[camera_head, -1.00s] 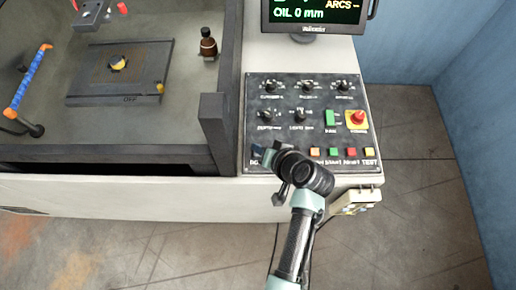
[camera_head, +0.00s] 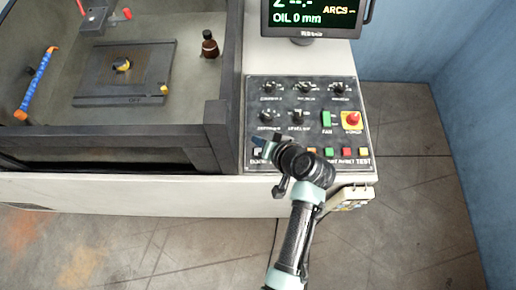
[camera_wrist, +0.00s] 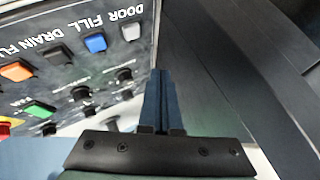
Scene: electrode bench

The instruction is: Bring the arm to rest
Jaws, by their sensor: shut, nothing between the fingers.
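My gripper (camera_head: 262,142) is at the lower left of the dark control panel (camera_head: 312,92) in the head view, over the panel's bottom row of buttons. It hides some of those buttons. In the wrist view my gripper (camera_wrist: 160,75) shows its two fingers together with nothing between them. The wrist view shows a grey button (camera_wrist: 132,30) by the word DOOR, a blue button (camera_wrist: 95,43) by FILL and an orange button (camera_wrist: 17,71). I cannot tell whether the fingertips touch the panel.
The tank's dark wall (camera_head: 216,125) stands just left of my gripper. Inside are a brown bottle (camera_head: 210,45) and a dark plate (camera_head: 95,85). A red emergency knob (camera_head: 352,118) sits on the panel. A monitor (camera_head: 312,18) stands behind it. The floor (camera_head: 410,190) at right is clear.

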